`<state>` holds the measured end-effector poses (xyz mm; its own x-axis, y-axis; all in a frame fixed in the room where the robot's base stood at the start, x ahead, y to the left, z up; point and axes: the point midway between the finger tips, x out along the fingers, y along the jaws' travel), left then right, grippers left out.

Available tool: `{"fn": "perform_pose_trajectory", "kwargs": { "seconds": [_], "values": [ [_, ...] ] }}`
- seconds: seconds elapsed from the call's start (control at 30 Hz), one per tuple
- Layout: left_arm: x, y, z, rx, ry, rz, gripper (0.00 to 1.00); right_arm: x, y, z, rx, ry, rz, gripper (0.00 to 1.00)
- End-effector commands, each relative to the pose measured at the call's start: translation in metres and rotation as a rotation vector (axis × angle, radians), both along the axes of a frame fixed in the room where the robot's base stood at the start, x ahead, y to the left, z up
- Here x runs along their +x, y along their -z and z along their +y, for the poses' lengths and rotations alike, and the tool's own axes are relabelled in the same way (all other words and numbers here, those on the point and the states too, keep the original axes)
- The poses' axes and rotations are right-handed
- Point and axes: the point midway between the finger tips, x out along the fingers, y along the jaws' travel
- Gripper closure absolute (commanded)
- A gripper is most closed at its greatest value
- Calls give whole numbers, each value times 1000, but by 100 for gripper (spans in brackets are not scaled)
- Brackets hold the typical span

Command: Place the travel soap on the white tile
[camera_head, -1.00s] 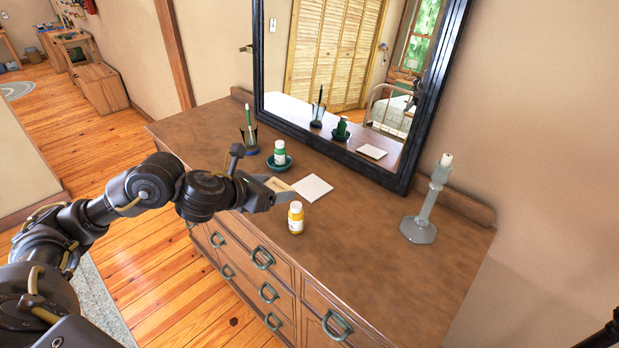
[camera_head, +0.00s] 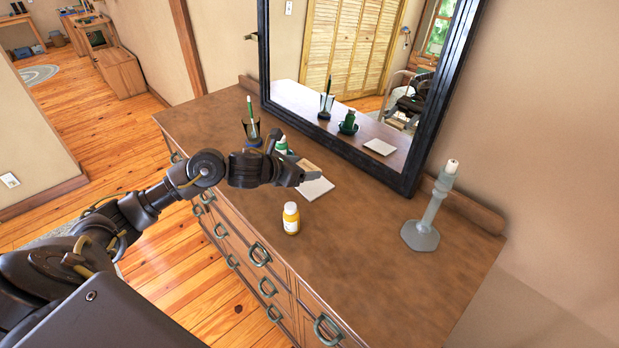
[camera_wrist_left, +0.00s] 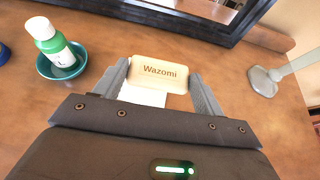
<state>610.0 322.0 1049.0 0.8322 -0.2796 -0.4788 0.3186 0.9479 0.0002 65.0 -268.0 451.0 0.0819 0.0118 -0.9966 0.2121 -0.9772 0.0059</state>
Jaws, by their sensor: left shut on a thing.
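The travel soap is a cream bar marked "Wazomi" (camera_wrist_left: 160,72) in the left wrist view, between the two fingers. In the head view a small tan part of it (camera_head: 309,164) shows behind the gripper. My left gripper (camera_head: 318,176) is shut on the soap over the dresser top, close to the white tile. The white tile (camera_head: 318,189) is a flat square, partly hidden by the gripper. In the wrist view part of the tile (camera_wrist_left: 143,96) shows below the soap. I cannot tell the gap between them. My right gripper is out of view.
A green-and-white bottle (camera_wrist_left: 55,48) stands in a teal dish (camera_wrist_left: 62,69) to the left. A pencil cup (camera_head: 252,131), a mirror (camera_head: 435,100) and a candlestick (camera_head: 425,220) stand further around.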

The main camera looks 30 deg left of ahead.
Motion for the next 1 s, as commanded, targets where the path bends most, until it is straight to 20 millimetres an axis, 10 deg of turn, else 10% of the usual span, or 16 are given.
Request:
{"fn": "perform_pose_trajectory", "kwargs": {
  "seconds": [0.3,1.0],
  "values": [
    [35,45,1,-1,4,4,52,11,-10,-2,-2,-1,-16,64],
    [42,85,1,3,5,1,52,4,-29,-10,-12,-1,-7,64]
  ]
}}
